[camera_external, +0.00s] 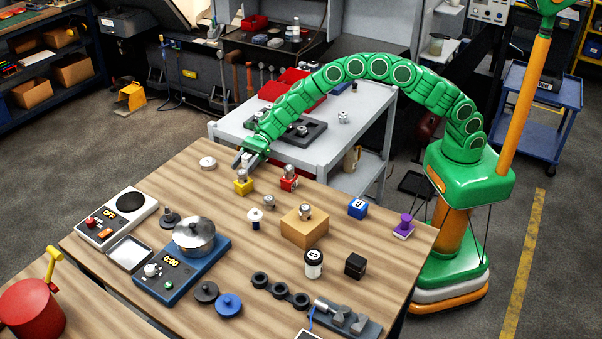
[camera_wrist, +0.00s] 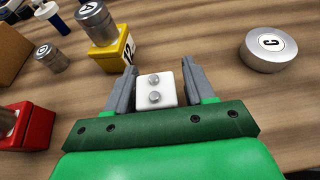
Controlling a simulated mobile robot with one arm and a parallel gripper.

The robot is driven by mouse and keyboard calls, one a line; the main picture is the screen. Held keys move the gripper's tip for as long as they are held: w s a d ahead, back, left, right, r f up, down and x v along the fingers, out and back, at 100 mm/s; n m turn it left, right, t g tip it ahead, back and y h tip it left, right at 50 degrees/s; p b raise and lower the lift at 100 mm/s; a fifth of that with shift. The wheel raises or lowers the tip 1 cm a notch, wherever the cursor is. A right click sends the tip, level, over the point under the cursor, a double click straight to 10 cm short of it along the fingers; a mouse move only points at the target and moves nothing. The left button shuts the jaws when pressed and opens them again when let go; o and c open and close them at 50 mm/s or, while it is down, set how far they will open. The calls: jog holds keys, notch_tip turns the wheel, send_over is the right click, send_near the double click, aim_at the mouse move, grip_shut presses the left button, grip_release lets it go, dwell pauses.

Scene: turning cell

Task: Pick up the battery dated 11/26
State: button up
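A white block-shaped battery (camera_wrist: 157,93) with two round metal terminals sits between the fingers of my gripper (camera_wrist: 158,82) in the wrist view; no date shows on it. In the external view my gripper (camera_external: 244,158) is over the table's far edge. The fingers flank the battery closely; whether both press on it is unclear. A silver cylinder (camera_wrist: 96,23) stands on a yellow block (camera_wrist: 124,46), whose label begins with 12. A red block (camera_external: 289,184) carries another silver cylinder (camera_external: 290,172). I cannot read 11/26 anywhere.
A round silver disc marked C (camera_wrist: 268,47) lies right of my gripper in the wrist view. A small cylinder (camera_external: 269,201), a wooden block (camera_external: 303,229) and a blue block (camera_external: 358,208) are on the wooden table. A grey cart (camera_external: 232,131) stands behind it.

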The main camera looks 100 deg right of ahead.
aim_at(244, 156)
jog(key=c, duration=0.9)
jog(key=shift+o, duration=0.2)
jog(key=shift+r, duration=0.1)
jog(key=r, duration=0.3)
jog(key=shift+s+r, duration=0.2)
jog(key=shift+r, duration=0.15)
jog(key=s+r, duration=0.9)
jog(key=s, duration=0.4)
jog(key=shift+s+a, duration=0.3)
jog(key=shift+a, duration=0.15)
